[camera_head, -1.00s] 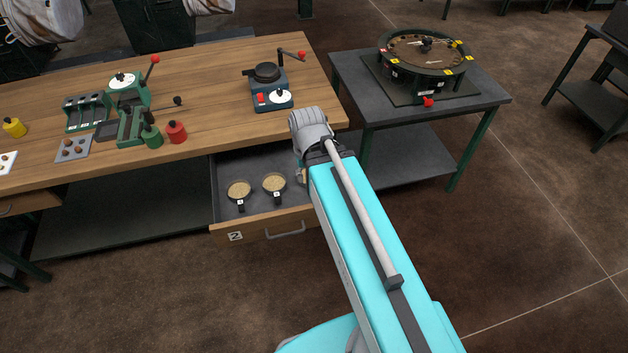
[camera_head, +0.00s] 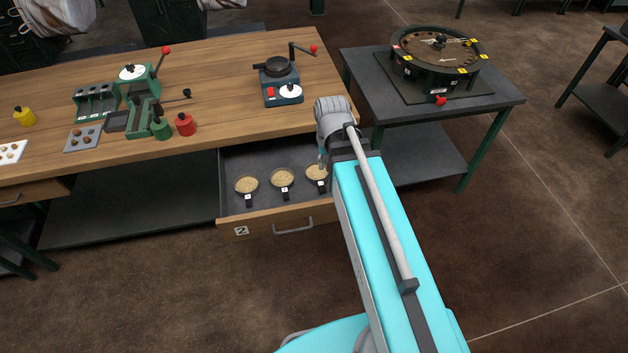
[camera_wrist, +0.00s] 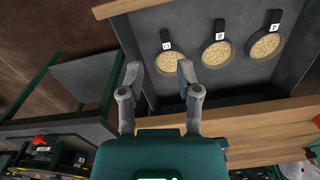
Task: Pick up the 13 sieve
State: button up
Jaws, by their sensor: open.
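Three round sieves with tan mesh, dark rims and dark tagged handles lie in the open drawer. In the head view they are the left sieve (camera_head: 246,185), the middle sieve (camera_head: 282,178) and the right sieve (camera_head: 316,172), partly covered by my arm. The wrist view shows the same row reversed, with the nearest sieve (camera_wrist: 168,62), the middle one (camera_wrist: 217,53) and the far one (camera_wrist: 265,45).
The drawer (camera_head: 265,220) has a raised front with a handle. The wooden bench (camera_head: 215,85) overhangs it, carrying a green press (camera_head: 134,105) and a dark device (camera_head: 281,85). A grey side table (camera_head: 450,105) with a round rig stands at right.

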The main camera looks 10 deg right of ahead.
jog(key=w+a+f+m+b, duration=0.1)
jog(key=w+f+m+b, duration=0.3)
jog(key=w, duration=0.5)
jog(key=w+a+f+m+b, duration=0.1)
jog(key=w+f+m+b, duration=0.3)
jog(key=w+m, duration=0.3)
jog(key=w+f, duration=0.1)
jog(key=w, duration=0.2)
jog(key=shift+m, duration=0.3)
jog(key=shift+w, duration=0.1)
notch_tip(320, 180, down, 9)
jog(key=b, duration=0.8)
jog(key=shift+r+b, duration=0.2)
jog(key=shift+b, duration=0.2)
jog(key=shift+f+b, duration=2.6)
jog(key=shift+c, duration=0.2)
grip_shut()
